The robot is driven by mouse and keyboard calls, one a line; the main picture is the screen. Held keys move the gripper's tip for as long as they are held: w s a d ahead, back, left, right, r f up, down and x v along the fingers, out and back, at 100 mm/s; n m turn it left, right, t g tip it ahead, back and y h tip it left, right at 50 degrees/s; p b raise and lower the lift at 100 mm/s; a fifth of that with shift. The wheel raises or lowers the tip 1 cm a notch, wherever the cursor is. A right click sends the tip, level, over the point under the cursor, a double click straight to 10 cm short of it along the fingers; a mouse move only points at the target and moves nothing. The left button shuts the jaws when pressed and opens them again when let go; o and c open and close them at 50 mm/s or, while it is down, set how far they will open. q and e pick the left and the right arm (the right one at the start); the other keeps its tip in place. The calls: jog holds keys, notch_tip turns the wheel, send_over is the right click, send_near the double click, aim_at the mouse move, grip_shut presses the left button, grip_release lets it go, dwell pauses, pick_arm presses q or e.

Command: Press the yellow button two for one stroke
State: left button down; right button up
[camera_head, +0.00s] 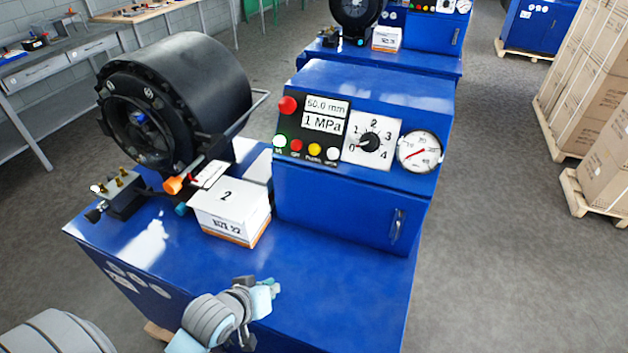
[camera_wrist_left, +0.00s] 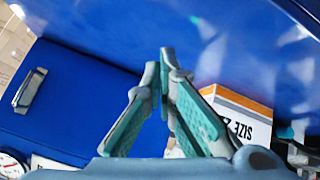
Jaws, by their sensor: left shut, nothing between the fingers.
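The yellow button (camera_head: 314,149) sits in a row of small round buttons on the dark panel of the near blue crimper's control cabinet (camera_head: 335,210). A red button (camera_head: 296,145) is to its left and a white one (camera_head: 333,153) to its right. The displays (camera_head: 325,114) above read 60.0 mm and 1 MPa. My left gripper (camera_head: 272,287) is shut and empty over the front of the blue table top, well below and in front of the panel. Its closed fingers (camera_wrist_left: 160,62) show in the left wrist view. My right gripper is not in view.
A white box marked 2 (camera_head: 232,212) stands left of the cabinet, by the black crimping head (camera_head: 180,95). A dial (camera_head: 371,140) and a gauge (camera_head: 420,152) are right of the buttons. A large red button (camera_head: 288,105) is above them. The front table top (camera_head: 330,275) is clear.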

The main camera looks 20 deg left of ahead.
pick_arm(q)
jog(key=w+r+n+t+h, duration=0.2)
jog(key=w+r+n+t, duration=0.4)
jog(key=w+r, duration=0.5)
jog(key=n+t+h, duration=0.3)
jog(key=n+t, duration=0.2)
jog(key=n, duration=0.4)
send_near(315, 149)
jog(key=s+d+r, duration=0.2)
jog(key=d+r, duration=0.2)
jog(key=r, duration=0.5)
jog(key=shift+a+f+p, duration=0.15)
jog(key=shift+a+p, duration=0.1)
jog(key=shift+p, duration=0.1)
jog(key=shift+w, duration=0.1)
jog(key=w+f+b, duration=0.5)
jog(key=w+b, duration=0.2)
jog(key=b, duration=0.2)
jog(key=shift+a, duration=0.15)
jog(key=shift+w, duration=0.15)
